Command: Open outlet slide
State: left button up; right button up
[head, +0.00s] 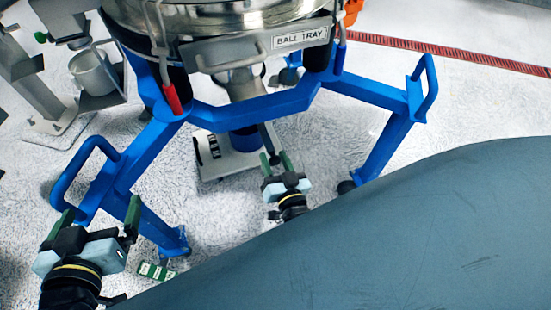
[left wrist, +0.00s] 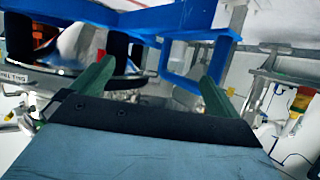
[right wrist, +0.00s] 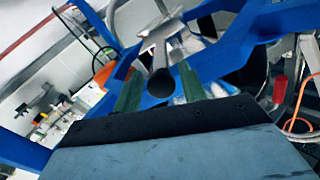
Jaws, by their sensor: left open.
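The sifter's outlet (head: 243,85) hangs under the round body, inside the blue frame. A grey slide bar with a dark grip (head: 269,137) comes down from it; the right wrist view shows the grey plate (right wrist: 160,32) and round dark grip end (right wrist: 161,82). My right gripper (head: 277,160) is partly open, its green fingers either side of the grip's line; that view shows gaps on both sides, and I cannot tell how deep the grip sits. My left gripper (head: 100,214) is open and empty beside the frame's left leg.
The blue frame (head: 240,112) has a loop handle (head: 82,170) at left and another (head: 425,88) at right. A ball tray (head: 300,38) sits above the outlet. A white base box (head: 225,158) stands below.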

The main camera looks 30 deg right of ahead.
jog(key=shift+o, duration=0.4)
jog(key=shift+s, duration=0.15)
jog(key=s, duration=0.2)
jog(key=s+p, duration=0.2)
jog(key=s, duration=0.1)
jog(key=shift+s+a, duration=0.35)
jog(key=shift+a, duration=0.05)
pick_arm(q)
jog(key=s+a+f+g+y+p, duration=0.1)
jog(key=s+a+f+g+y, duration=0.1)
jog(key=s+a+f+g, duration=0.3)
jog(key=s+f+g, duration=0.3)
jog(key=s+g, duration=0.1)
jog(key=s, duration=0.2)
jog(key=shift+s+n+y, duration=0.2)
jog(key=shift+n+y, duration=0.1)
pick_arm(e)
jog(key=s+a, duration=0.1)
jog(key=s, duration=0.6)
jog(key=shift+s, duration=0.15)
pick_arm(q)
jog(key=shift+a+f, duration=0.1)
pick_arm(e)
jog(key=shift+a, duration=0.1)
